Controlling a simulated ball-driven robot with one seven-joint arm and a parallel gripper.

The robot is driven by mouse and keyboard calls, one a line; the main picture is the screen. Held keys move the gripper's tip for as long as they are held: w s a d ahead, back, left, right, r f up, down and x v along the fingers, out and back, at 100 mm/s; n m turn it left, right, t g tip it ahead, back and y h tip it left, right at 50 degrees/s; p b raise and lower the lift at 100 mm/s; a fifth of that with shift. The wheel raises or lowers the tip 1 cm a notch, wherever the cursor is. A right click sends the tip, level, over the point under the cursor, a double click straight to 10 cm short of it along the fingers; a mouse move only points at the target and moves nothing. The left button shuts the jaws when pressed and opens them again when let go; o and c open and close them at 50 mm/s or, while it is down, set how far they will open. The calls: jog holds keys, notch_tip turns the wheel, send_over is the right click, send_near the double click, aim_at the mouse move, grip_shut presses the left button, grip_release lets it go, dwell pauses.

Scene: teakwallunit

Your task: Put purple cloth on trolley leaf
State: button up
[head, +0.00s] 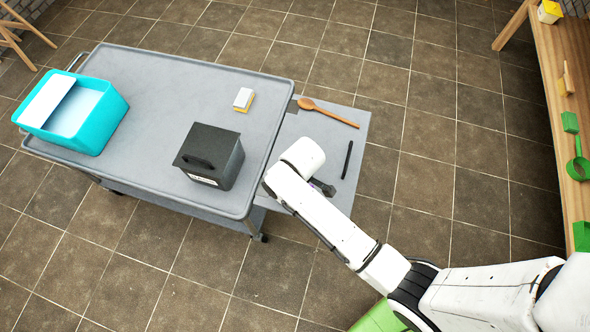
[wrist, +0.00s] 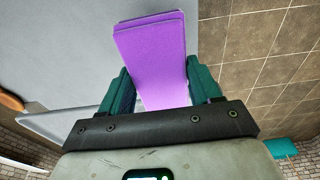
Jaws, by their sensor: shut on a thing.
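The purple cloth (wrist: 152,45) is a folded flat piece in the wrist view. My gripper (wrist: 157,78) is shut on it, with a dark green finger on each side. The trolley leaf (head: 351,127) is a grey flap at the right side of the trolley (head: 185,85). My gripper and the cloth are over the leaf. I cannot tell whether the cloth touches it.
On the leaf lie a wooden spoon (head: 330,113) and a thin black item (head: 347,160), close to my gripper. The trolley top holds a turquoise tub (head: 92,128), a black box (head: 209,158) and a yellow-white sponge (head: 243,100). A wooden shelf (head: 562,65) stands at right.

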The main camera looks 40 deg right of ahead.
jog(key=shift+s+d+f, duration=0.1)
jog(key=shift+d+f, duration=0.1)
jog(key=shift+f, duration=0.75)
jog(key=shift+d+f, duration=0.15)
jog(key=shift+f, duration=0.8)
jog(key=shift+f+b, duration=0.1)
jog(key=shift+b, duration=0.2)
jog(key=o, duration=1.2)
jog(key=r, duration=0.4)
jog(key=s+r+p, duration=0.1)
jog(key=r, duration=0.7)
jog(key=shift+s+d+p, duration=0.15)
jog(key=shift+d+p, duration=0.15)
jog(key=shift+d, duration=0.1)
jog(key=s+d+r+m, duration=0.3)
jog(key=s, duration=0.4)
jog(key=s+d+r+m+h, duration=0.1)
jog(key=s+d+r+m, duration=0.2)
jog(key=s, duration=0.5)
jog(key=shift+s+d+m, duration=0.15)
jog(key=shift+d+m, duration=0.4)
jog(key=shift+m, duration=0.25)
